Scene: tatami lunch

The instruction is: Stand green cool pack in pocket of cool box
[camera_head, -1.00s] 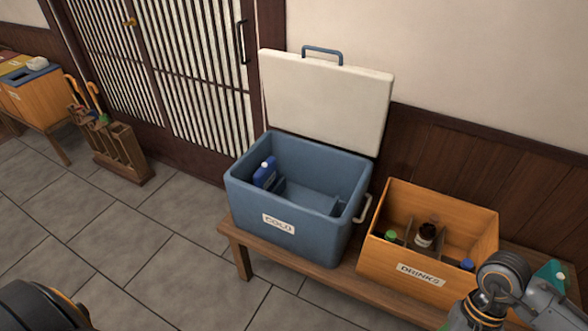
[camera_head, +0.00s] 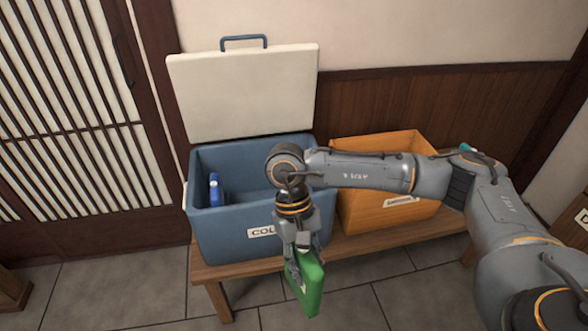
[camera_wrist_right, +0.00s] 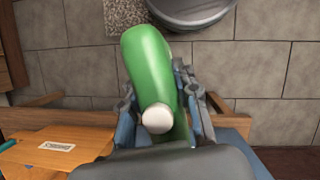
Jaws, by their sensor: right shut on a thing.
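The green cool pack (camera_head: 308,284) hangs from my right gripper (camera_head: 298,262), in front of the cool box. In the right wrist view the green pack (camera_wrist_right: 146,62) with its white cap lies between the fingers (camera_wrist_right: 165,105), which are shut on it. The blue cool box (camera_head: 225,235), labelled COLD, stands on a bench with its white lid (camera_head: 245,92) open behind it. A blue pack (camera_head: 214,190) stands upright inside at the left. My right arm hides the right part of the box's inside, and the pockets there cannot be made out. My left gripper is not in view.
An orange drinks box (camera_head: 370,150) stands right of the cool box, partly behind my right arm. Both are on the wooden bench (camera_head: 215,275). A slatted door (camera_head: 75,130) is at the left. The floor before the bench is clear.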

